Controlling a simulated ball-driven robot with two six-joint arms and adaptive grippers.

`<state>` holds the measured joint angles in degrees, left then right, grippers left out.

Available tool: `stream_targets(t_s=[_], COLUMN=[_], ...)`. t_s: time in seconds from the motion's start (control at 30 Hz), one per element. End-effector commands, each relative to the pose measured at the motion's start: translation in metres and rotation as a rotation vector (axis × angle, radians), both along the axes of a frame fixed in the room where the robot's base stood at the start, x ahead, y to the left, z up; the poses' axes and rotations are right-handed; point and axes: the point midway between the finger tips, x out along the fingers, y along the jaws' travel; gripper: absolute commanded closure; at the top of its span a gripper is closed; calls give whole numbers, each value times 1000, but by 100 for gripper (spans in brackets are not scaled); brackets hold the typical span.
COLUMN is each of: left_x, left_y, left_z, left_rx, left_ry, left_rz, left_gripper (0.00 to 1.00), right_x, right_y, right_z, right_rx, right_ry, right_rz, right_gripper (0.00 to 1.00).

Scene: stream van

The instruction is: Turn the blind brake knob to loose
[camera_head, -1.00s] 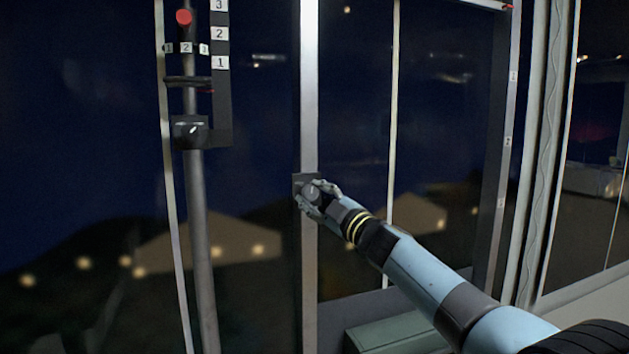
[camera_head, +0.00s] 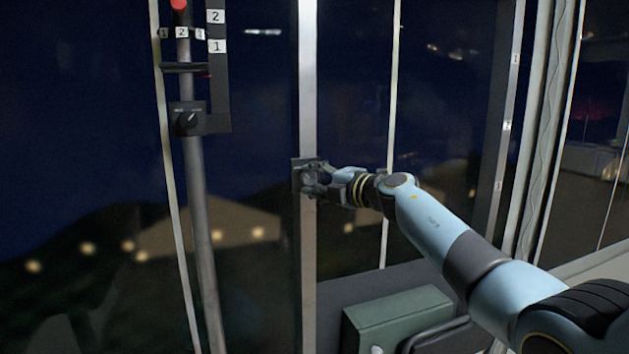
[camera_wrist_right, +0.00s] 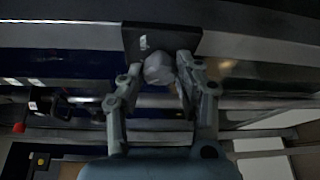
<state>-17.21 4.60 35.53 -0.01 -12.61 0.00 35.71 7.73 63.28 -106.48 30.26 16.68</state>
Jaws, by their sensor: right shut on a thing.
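A grey round knob (camera_head: 309,180) sits on a small dark plate (camera_head: 297,177) on the pale upright post. My right gripper (camera_head: 316,179) reaches it from the right and is shut on it. In the right wrist view the knob (camera_wrist_right: 158,69) lies between the two fingers, in front of the dark plate (camera_wrist_right: 183,40), which has a small white mark. The fingers partly hide the knob in the head view, so I cannot read its setting. My left gripper is not in view.
A second black knob (camera_head: 187,121) sits on a box on the grey pole (camera_head: 201,240) at left, below a red button (camera_head: 179,4) and number labels. A green case (camera_head: 398,318) lies below my right arm. Dark windows stand behind.

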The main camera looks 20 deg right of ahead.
Motion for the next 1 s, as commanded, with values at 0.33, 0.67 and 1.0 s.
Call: stream_targets(t_s=[0.33, 0.67, 1.0], left_x=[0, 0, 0], left_y=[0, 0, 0], left_z=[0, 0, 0], left_rx=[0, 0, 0], left_ry=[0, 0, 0], left_rz=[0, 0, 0], left_gripper=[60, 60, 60], right_x=[-1, -1, 0], right_y=[1, 1, 1], right_z=[-2, -2, -1], right_rx=[-78, -81, -80], right_ry=[1, 2, -1], right_rz=[2, 3, 2], right_gripper=[98, 98, 43])
